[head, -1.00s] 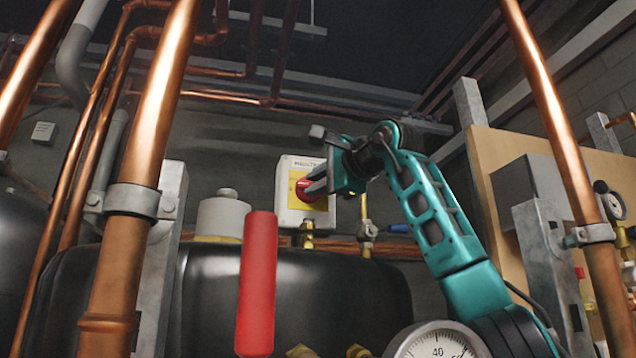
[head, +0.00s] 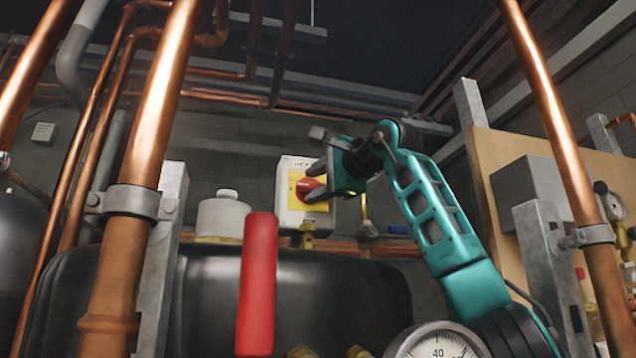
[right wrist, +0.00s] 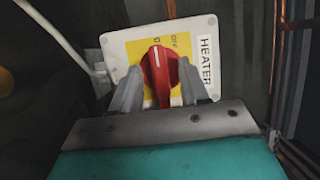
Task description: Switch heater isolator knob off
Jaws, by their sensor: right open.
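The heater isolator is a pale box (head: 291,217) with a yellow plate and a red knob (head: 309,187), on the back wall in the head view. In the right wrist view the red knob (right wrist: 160,76) stands between my fingers, its white mark toward the picture's top; the HEATER label (right wrist: 206,62) reads sideways. My right gripper (head: 318,163) is open in front of the box. In the wrist view, one finger of the right gripper (right wrist: 160,88) is on each side of the knob; I cannot tell whether they touch it. My left gripper is not in view.
A copper pipe (head: 160,110) rises at the left and another (head: 550,100) at the right. A red handle (head: 258,285) stands before a black tank (head: 330,300). A gauge (head: 438,342) is at the bottom, a wooden board (head: 497,195) at the right.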

